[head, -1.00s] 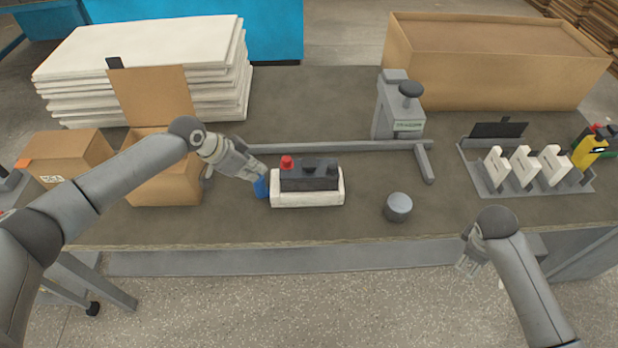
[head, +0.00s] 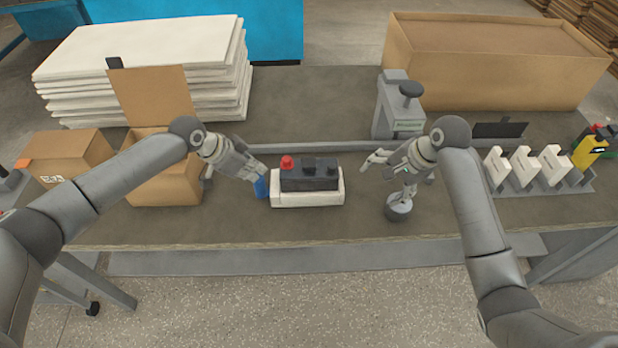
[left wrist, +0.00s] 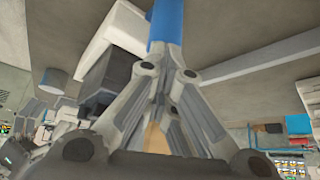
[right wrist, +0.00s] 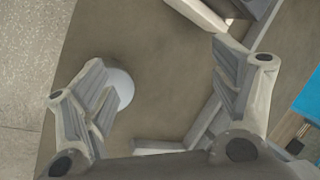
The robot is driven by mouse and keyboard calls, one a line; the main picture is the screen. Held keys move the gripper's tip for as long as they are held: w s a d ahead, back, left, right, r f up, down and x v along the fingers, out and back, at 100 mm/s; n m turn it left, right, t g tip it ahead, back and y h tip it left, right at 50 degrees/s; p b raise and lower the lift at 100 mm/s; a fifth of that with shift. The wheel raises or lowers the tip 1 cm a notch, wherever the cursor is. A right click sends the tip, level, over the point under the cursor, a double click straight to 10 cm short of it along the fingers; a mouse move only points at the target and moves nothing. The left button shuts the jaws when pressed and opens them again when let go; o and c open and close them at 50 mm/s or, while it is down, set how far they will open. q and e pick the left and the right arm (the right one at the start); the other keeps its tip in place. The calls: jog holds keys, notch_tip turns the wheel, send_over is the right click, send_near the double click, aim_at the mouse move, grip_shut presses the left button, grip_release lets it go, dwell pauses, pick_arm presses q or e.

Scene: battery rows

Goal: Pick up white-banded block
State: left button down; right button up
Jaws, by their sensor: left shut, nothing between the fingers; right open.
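The white-banded block (head: 307,199), a dark body with a white band around its lower part, stands at the middle of the table. A red knob and black knobs are on top. My left gripper (head: 261,177) is shut at the block's left end, with blue (head: 261,188) at its fingertips; whether it touches the block is unclear. In the left wrist view the block's white part (left wrist: 118,30) lies beside the blue tips (left wrist: 166,25). My right gripper (head: 390,178) is open and empty, right of the block and above the grey cylinder (head: 399,209).
A grey press-like stand (head: 392,110) and a low grey rail (head: 330,146) lie behind the block. A rack of white plates (head: 525,167) is at right. An open carton (head: 165,185) stands at left. Table in front of the block is clear.

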jog(key=w+a+r+m+g, duration=0.1)
jog(key=w+a+r+m, duration=0.3)
jog(key=a, duration=0.4)
jog(key=m+g, duration=0.2)
jog(key=m, duration=0.2)
send_near(303, 173)
jog(key=shift+w+d+f+y, duration=0.1)
jog(key=shift+w+d+y, duration=0.2)
jog(key=shift+w+d, duration=0.25)
jog(key=shift+a+f, duration=0.25)
jog(key=shift+f, duration=0.05)
jog(key=x, duration=0.5)
jog(key=shift+a+f, duration=0.15)
jog(key=shift+f, duration=0.15)
jog(key=shift+d+x, duration=0.1)
jog(key=shift+x, duration=1.25)
jog(key=shift+d+x, duration=0.15)
jog(key=shift+x, duration=1.2)
jog(key=shift+w+f, duration=0.1)
jog(key=shift+w, duration=0.1)
grip_shut()
jog(key=shift+w+a+r, duration=0.1)
jog(key=shift+a+r, duration=0.05)
jog(key=shift+r, duration=0.1)
